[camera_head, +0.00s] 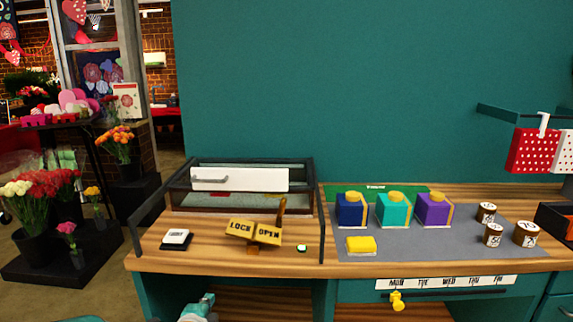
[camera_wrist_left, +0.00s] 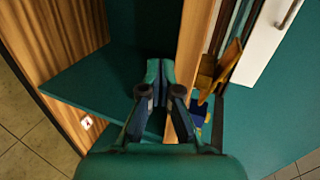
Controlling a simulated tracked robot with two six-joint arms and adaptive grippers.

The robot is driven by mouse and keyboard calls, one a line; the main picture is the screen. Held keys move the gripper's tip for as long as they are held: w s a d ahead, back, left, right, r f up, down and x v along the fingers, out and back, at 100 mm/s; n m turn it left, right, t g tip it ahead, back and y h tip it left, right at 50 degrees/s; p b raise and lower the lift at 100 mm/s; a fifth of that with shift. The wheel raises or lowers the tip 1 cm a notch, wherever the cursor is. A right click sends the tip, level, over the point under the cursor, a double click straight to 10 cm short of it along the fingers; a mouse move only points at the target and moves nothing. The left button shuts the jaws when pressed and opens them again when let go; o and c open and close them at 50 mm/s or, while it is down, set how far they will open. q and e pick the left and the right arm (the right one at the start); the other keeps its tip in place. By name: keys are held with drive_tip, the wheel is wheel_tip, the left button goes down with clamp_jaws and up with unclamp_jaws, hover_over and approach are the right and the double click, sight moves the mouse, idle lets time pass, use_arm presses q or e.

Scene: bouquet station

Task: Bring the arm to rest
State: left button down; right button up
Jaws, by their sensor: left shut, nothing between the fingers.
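My left gripper (camera_head: 203,305) shows at the bottom of the head view, in front of the wooden bench (camera_head: 285,262) and below its top. In the left wrist view the gripper (camera_wrist_left: 160,72) has its fingers together with nothing between them. It is beside the bench's wooden front edge (camera_wrist_left: 196,50), over a teal shelf or panel (camera_wrist_left: 100,85). Most of my left arm is hidden in the head view. My right gripper is not in view.
A glass-topped case (camera_head: 240,180), a LOCK/OPEN sign (camera_head: 254,233) and a black-and-white block (camera_head: 176,239) are on the bench's left. Colored boxes (camera_head: 394,210) and jars (camera_head: 526,234) stand on a grey mat.

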use_arm(q)
drive_tip(key=s+d+f+n+g+h+p, duration=0.1)
drive_tip(key=s+f+n+g, duration=0.2)
drive_tip(key=s+f, duration=0.6)
drive_tip(key=s+d+f+n+g+h, duration=0.15)
drive_tip(key=s+f+g, duration=0.25)
drive_tip(key=s+f, duration=0.45)
drive_tip(key=s+d+f+n+g, duration=0.2)
drive_tip(key=s+f+n+g, duration=0.1)
drive_tip(key=s+n, duration=0.5)
drive_tip(key=s+d+f+n+g+h, duration=0.1)
drive_tip(key=s+d+f+n+g, duration=0.2)
drive_tip(key=s+n, duration=0.4)
drive_tip(key=s+f, duration=0.1)
drive_tip(key=s, duration=0.3)
drive_tip(key=shift+s+n, duration=0.2)
drive_tip(key=shift+n, duration=0.15)
drive_tip(key=shift+w+d+h, duration=0.1)
drive_tip(key=shift+w+h, duration=0.05)
drive_tip(key=shift+h, duration=0.1)
